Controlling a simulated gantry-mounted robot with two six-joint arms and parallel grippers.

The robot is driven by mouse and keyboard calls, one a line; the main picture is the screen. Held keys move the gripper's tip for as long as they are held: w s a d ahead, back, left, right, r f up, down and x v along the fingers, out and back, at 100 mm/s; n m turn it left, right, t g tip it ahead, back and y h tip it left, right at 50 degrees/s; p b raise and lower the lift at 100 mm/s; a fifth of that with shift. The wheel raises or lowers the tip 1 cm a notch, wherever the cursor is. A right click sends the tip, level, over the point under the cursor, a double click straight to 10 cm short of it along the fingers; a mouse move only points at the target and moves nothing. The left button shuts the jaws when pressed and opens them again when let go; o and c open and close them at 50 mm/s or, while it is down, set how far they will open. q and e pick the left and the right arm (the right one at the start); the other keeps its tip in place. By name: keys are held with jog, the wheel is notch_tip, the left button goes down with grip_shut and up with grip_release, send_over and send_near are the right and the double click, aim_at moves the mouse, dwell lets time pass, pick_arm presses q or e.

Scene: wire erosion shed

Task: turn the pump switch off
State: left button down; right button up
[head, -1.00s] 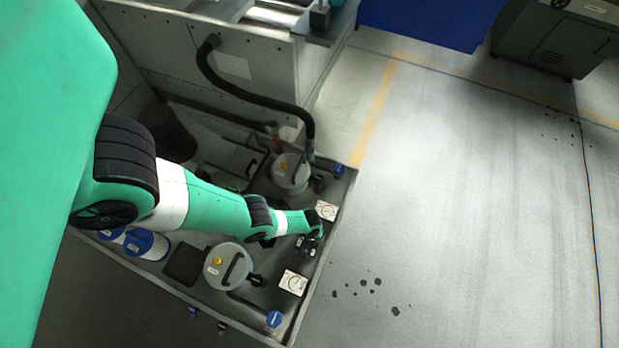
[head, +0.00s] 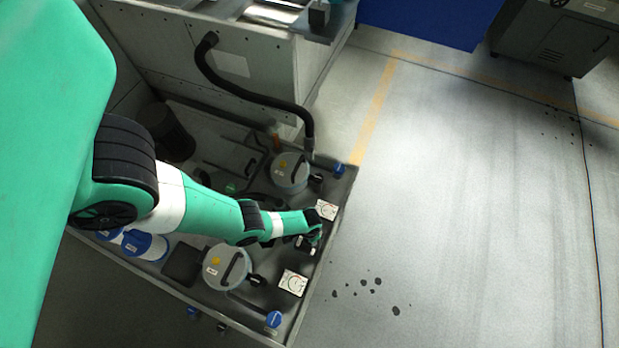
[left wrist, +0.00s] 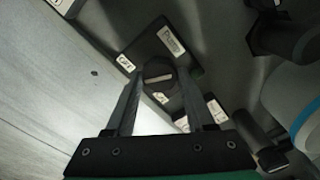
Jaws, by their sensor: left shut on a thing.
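The pump switch is a dark rotary knob (left wrist: 158,70) with a pale bar across its face. My right gripper is not in view.
A lidded grey canister (head: 228,267) stands left of the switch and another (head: 289,172) behind it. White gauge cards (head: 292,283) and (head: 326,210) lie either side. A black hose (head: 255,98) arches behind. The floor (head: 450,220) to the right is open, with dark spots.

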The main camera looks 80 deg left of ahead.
pick_arm(q)
jog(key=shift+m, duration=0.5)
jog(key=shift+c, duration=1.3)
grip_release()
notch_tip(320, 180, up, 12)
jog(key=p, duration=1)
jog(key=shift+f, duration=0.2)
